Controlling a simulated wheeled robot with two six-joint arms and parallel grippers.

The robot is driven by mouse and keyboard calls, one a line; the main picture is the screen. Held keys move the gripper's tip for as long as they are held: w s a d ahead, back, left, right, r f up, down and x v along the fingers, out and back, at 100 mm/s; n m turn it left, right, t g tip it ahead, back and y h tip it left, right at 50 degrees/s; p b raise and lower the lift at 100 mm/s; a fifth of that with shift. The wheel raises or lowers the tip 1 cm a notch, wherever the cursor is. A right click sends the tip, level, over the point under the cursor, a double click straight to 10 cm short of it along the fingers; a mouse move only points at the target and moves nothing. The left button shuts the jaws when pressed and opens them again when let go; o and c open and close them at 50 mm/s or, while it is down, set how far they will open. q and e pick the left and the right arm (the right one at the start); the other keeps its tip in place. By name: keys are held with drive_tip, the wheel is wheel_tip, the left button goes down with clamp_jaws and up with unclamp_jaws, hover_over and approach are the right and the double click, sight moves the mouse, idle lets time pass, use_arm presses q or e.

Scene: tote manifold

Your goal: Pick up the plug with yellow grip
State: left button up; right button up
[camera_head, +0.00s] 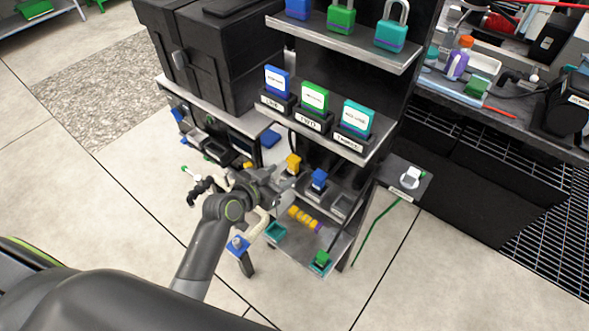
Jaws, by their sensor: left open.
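The plug with the yellow grip (294,162) stands upright on the middle shelf of the rack, left of a plug with a blue grip (319,178). My left gripper (285,181) is just below and left of the yellow grip in the picture, with its jaws open. It looks close to the plug, but I cannot tell whether it touches it. The lower part of the yellow plug is partly hidden by the gripper. My right gripper is out of view.
Above, a shelf edge (312,137) carries blue, green and teal labelled blocks. Below, a lower shelf (302,256) holds a yellow-and-purple coil (304,219) and a green-gripped plug (320,260). A small side plate (404,178) with a white connector juts out at right.

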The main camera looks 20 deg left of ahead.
sight(291, 168)
use_arm(q)
drive_tip(key=x, duration=0.8)
drive_tip(key=shift+w+a, duration=0.1)
drive_tip(key=shift+w+f, duration=0.2)
drive_tip(key=shift+w, duration=0.25)
clamp_jaws()
drive_tip(key=shift+r, duration=0.1)
